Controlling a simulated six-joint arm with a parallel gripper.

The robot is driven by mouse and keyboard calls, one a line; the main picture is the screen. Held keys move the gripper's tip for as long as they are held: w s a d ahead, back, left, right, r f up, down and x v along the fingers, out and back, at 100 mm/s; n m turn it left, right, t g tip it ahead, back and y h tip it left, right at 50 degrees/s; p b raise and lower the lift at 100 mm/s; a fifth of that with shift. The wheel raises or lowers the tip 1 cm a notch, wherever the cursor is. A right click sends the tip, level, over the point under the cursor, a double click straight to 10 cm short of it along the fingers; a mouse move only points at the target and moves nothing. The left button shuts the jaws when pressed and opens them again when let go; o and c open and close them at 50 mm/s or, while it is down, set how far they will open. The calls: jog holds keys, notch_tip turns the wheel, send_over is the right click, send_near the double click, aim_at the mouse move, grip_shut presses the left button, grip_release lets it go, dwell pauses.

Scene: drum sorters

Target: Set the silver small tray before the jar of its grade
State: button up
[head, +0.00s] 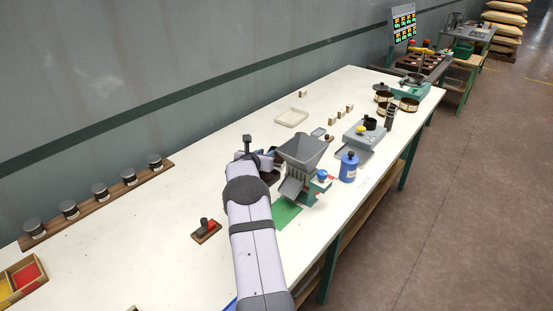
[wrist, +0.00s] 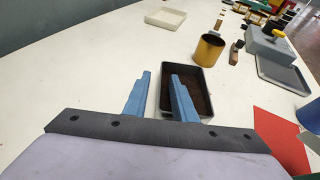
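My gripper (wrist: 160,75) is open, its two blue fingers apart. In the head view my gripper (head: 270,158) is beside the grey hopper, partly hidden by my arm. A small dark tray with a thin grey rim (wrist: 205,80) holds brown grains. Its left wall shows between the fingers, and the right finger overlaps its inside. I cannot tell whether they touch, or whether this is the silver tray. A larger grey tray (wrist: 282,70) lies beside the scale. Several dark-lidded jars (head: 100,191) stand in a row on a wooden strip along the wall; their grades are unreadable.
A brass cup (wrist: 210,48) stands just beyond the dark tray. The hopper (head: 303,150), blue bottle (head: 348,168) and scale (head: 365,135) crowd the right. A white tray (head: 291,117) lies near the back. A red-handled tool block (head: 206,229) stands left of my arm. Table before the jars is clear.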

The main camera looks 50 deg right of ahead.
jog(key=shift+c, duration=0.7)
grip_shut()
jog(key=shift+r, duration=0.15)
notch_tip(320, 180, up, 10)
